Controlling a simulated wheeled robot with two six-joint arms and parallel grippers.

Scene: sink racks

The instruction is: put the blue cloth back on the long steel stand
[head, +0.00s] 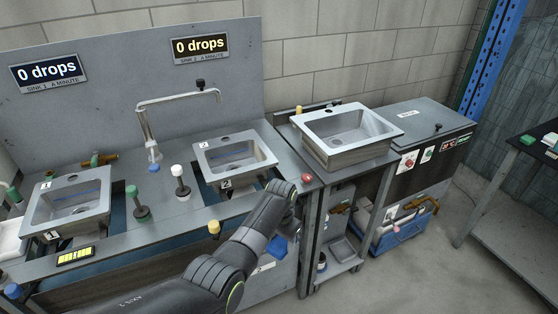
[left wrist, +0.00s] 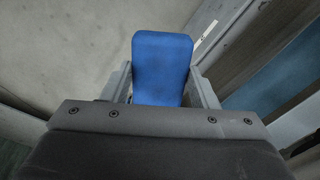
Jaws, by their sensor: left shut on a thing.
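The blue cloth (left wrist: 162,62) is held upright between the two grey fingers of my left gripper (left wrist: 164,88) in the left wrist view. It looks like a smooth, rounded block. In the head view the blue cloth (head: 277,247) shows at the front of the long steel stand (head: 150,228), below its front edge and partly behind my arm. My left gripper (head: 283,236) is there, mostly hidden by my wrist. The stand carries sink 1 (head: 70,200) and sink 2 (head: 237,158). My right gripper is not in view.
A yellow knob (head: 214,229) stands near the front edge. A cart with a third sink (head: 345,133) stands to the right. Open floor (head: 415,262) lies at front right.

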